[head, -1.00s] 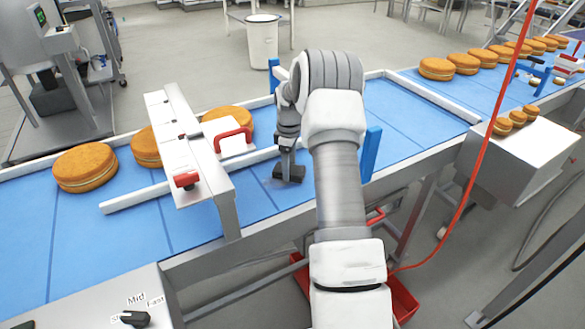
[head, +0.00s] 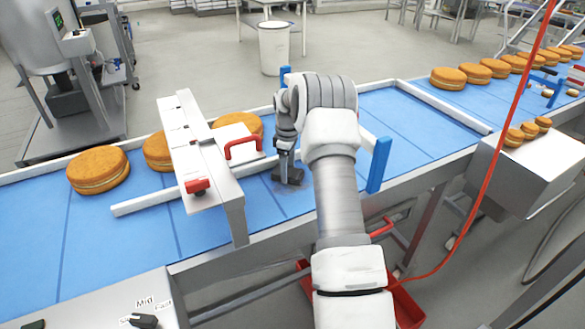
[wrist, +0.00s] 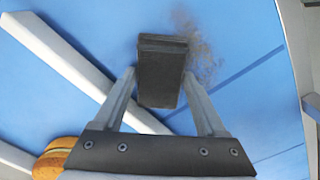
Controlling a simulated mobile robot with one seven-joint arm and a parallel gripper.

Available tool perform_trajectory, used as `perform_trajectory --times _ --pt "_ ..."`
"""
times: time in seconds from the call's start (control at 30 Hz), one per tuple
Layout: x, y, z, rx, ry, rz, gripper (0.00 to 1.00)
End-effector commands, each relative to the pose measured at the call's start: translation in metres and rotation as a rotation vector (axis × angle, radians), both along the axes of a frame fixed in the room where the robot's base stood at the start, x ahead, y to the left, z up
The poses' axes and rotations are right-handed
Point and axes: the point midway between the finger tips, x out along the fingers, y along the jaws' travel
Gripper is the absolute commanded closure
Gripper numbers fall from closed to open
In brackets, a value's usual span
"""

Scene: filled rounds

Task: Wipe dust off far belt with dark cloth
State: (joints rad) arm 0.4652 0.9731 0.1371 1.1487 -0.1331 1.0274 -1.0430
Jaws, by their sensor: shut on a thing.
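My gripper (head: 286,168) is shut on a dark block-shaped cloth (head: 288,176), held down at the blue belt (head: 330,185) just right of the grey bridge. In the wrist view the dark cloth (wrist: 162,68) sits between both fingers (wrist: 160,95). A grey-brown smudge of dust (wrist: 198,45) lies on the belt right beside the cloth. I cannot tell whether the cloth presses on the belt. My arm hides part of the belt.
A grey bridge (head: 207,170) with red handles spans the belt to the left, with filled rounds (head: 98,170) by it. A white guide rail (head: 150,202) and blue posts (head: 379,165) stand close to my arm. A red hose (head: 487,170) hangs at right.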

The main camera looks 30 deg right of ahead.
Motion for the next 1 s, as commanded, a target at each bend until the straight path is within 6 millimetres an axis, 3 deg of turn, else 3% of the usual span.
perform_trajectory --times 0.73,1.0 --pt "-0.042 0.005 0.001 0.001 0.001 -0.001 0.7" --pt "-0.066 0.006 -0.001 0.002 0.002 -0.001 0.7"
